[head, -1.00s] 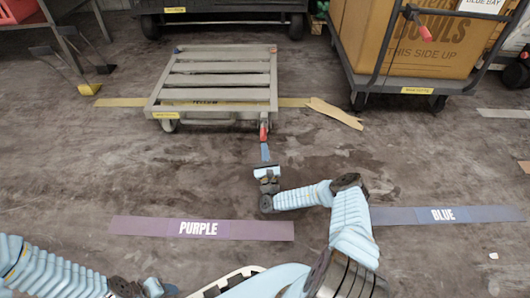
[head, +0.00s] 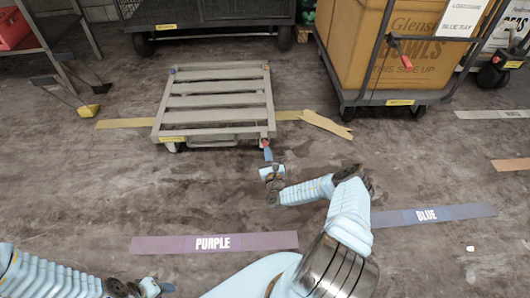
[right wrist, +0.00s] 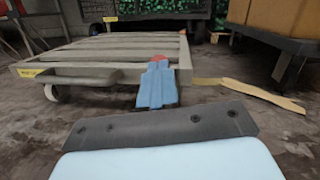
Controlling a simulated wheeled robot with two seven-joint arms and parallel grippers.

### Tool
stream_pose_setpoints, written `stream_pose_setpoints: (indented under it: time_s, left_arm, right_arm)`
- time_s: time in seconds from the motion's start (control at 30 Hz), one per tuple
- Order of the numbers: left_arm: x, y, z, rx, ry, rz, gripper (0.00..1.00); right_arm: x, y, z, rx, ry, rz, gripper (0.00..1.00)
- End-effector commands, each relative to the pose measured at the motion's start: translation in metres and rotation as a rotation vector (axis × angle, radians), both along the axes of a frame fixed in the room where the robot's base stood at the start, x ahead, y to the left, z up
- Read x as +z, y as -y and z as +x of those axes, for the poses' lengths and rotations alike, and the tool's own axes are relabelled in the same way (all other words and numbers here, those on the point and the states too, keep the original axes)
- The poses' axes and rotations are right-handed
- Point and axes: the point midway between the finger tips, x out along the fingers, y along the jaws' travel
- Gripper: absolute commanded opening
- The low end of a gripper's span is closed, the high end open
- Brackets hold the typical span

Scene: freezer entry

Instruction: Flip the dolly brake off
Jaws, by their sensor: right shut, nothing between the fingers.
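The dolly (head: 215,101) is a low grey slatted platform on casters, standing across the yellow floor strip in the head view. Its red brake lever (head: 265,143) is at the near right corner. The brake also shows as a small red patch in the right wrist view (right wrist: 160,57), partly hidden behind my fingers. My right gripper (head: 267,154) is shut and empty, its blue fingertips right at the brake; I cannot tell whether they touch it. The fingers (right wrist: 157,84) overlap the dolly's corner in the wrist view. My left gripper (head: 152,288) is low at the bottom left, its jaws unclear.
A cart (head: 393,97) with a large cardboard box (head: 385,45) stands at the back right. A dark cart (head: 205,18) is behind the dolly. A metal rack (head: 50,48) is at the left. Purple (head: 160,244) and blue (head: 465,212) strips mark the open floor in front.

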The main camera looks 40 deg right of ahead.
Motion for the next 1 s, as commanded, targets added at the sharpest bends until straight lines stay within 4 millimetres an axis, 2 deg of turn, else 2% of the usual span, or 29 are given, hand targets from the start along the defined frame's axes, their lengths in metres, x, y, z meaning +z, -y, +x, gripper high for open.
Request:
stream_pose_setpoints:
  time_s: [0.03,0.1,0.4,1.0]
  left_arm:
    - [0.01,0.002,-0.001,-0.003,-0.003,-0.002,0.43]
    - [0.015,0.004,-0.002,-0.007,-0.004,-0.006,0.43]
    - [0.027,0.009,-0.004,-0.016,-0.006,-0.014,0.43]
    - [0.031,0.009,-0.004,-0.016,-0.007,-0.014,0.43]
  right_arm:
    - [0.011,0.002,0.004,0.0,0.001,-0.002,0.0]
    - [0.018,0.004,0.008,0.0,0.003,-0.001,0.0]
    - [0.037,0.014,0.024,-0.001,0.002,-0.001,0.0]
    - [0.046,0.02,0.033,-0.001,0.006,-0.002,0.0]
